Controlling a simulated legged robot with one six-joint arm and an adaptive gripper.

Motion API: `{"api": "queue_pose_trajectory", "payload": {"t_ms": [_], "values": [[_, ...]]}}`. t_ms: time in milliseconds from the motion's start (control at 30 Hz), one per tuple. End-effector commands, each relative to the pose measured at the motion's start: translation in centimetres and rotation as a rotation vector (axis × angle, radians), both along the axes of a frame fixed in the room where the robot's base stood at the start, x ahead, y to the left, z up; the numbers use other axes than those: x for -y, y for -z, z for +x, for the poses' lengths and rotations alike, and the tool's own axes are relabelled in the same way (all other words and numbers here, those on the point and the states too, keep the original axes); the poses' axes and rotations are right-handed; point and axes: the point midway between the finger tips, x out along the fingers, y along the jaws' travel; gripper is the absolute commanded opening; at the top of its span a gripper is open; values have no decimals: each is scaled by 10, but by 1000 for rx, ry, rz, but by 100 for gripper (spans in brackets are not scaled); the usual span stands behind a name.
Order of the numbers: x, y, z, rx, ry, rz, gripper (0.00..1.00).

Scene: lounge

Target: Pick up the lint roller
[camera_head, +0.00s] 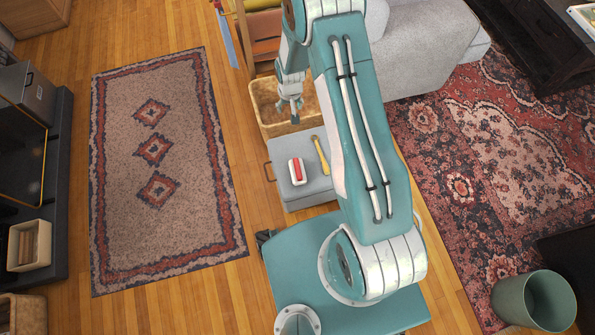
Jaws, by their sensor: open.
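Two small things lie on a grey box-like stand (309,194) in front of my base. One is a short white item with a red middle (298,171). The other is a slim yellow item (321,156) to its right, wider at its upper end. Neither shows enough detail to tell which is the lint roller. My gripper (296,112) is open and empty. In the picture it is above the stand's far edge, over a tan woven basket (266,121), apart from both items.
A patterned rug (125,185) covers the floor at left. A grey sofa (425,45) is at upper right, beside a red rug (440,170). A green bin (510,300) stands at lower right. A dark shelf unit (62,170) is at far left. Wood floor beside the stand is clear.

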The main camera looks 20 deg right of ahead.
Motion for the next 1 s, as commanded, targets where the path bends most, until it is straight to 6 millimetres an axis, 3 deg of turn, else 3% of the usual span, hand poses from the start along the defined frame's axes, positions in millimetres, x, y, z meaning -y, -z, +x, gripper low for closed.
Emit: {"api": "queue_pose_trajectory", "payload": {"t_ms": [33, 200, 400, 600, 1000], "values": [[0, 28, -5, -21, 2, 1, 74], [0, 112, -24, -67, 9, 0, 74], [0, 188, -55, -106, 17, 1, 74], [0, 217, -68, -117, 20, 1, 74], [0, 268, -69, -118, 20, 1, 74]]}}
